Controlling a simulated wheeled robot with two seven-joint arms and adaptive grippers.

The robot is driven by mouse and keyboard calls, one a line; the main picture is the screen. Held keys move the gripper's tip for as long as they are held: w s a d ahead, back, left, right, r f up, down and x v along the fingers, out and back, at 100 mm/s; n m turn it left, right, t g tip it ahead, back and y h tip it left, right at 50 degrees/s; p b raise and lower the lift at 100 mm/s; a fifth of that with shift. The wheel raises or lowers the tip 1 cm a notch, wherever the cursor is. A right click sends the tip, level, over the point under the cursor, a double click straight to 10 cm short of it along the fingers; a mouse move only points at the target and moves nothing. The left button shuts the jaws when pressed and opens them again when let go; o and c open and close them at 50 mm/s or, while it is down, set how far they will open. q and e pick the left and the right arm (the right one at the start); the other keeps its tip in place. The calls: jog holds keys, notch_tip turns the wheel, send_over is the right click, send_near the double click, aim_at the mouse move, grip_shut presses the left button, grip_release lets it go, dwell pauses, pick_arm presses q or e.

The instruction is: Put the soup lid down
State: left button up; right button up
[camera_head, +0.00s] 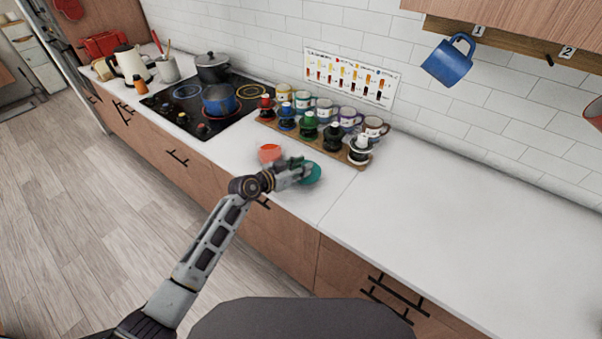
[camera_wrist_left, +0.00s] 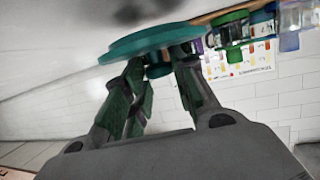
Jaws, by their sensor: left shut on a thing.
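The soup lid, a round teal disc (camera_head: 312,174), is at the end of my left gripper (camera_head: 291,173) over the white counter. In the left wrist view the lid (camera_wrist_left: 150,42) spans the fingertips, and the two fingers (camera_wrist_left: 157,80) are closed on the small knob on its underside as pictured. I cannot tell whether the lid touches the counter. A small orange-red round thing (camera_head: 269,153) stands on the counter just behind and left of the gripper. My right gripper is not in view.
A wooden rack (camera_head: 318,141) with several mugs and coloured jars stands behind the gripper. The stove (camera_head: 190,110) with a blue pot (camera_head: 219,99) and a dark pot (camera_head: 211,67) is to the left. The counter at the right (camera_head: 440,220) is clear. A blue mug (camera_head: 447,63) hangs above.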

pick_arm(q)
jog(key=shift+f+b, duration=0.3)
jog(key=shift+f, duration=1.2)
jog(key=o, duration=0.8)
jog(key=shift+o, duration=0.2)
jog(key=v, duration=1.2)
jog(key=shift+p, duration=0.4)
jog(key=shift+r, duration=0.1)
